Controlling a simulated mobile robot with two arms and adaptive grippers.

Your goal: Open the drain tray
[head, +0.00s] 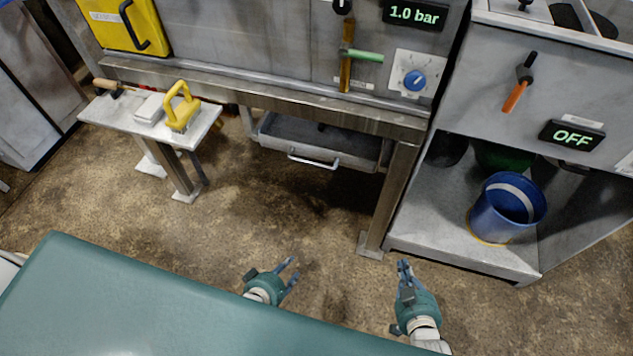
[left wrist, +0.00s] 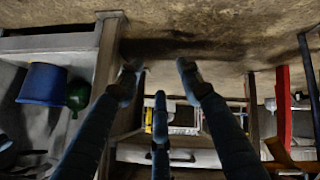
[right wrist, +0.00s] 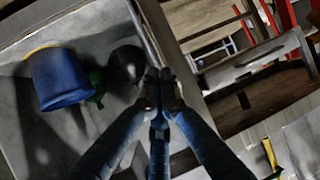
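The drain tray (head: 275,137) is a grey metal tray slung under the compactor's front beam. Its bar handle (head: 313,162) faces me, and part of its dark inside shows below the beam. My left gripper (head: 291,271) is over the floor, below and in front of the tray handle, apart from it. Its fingers are spread and empty, also in the left wrist view (left wrist: 158,72). My right gripper (head: 404,267) is farther right, in front of the frame leg. Its fingertips are together with nothing seen between them, also in the right wrist view (right wrist: 160,76).
A metal frame leg (head: 390,200) stands right of the tray. A blue bucket (head: 490,220) sits in the open cabinet at right. A small bench (head: 115,115) at left holds a yellow-handled tool (head: 181,110). A teal surface (head: 150,300) fills the lower left. Floor before the tray is clear.

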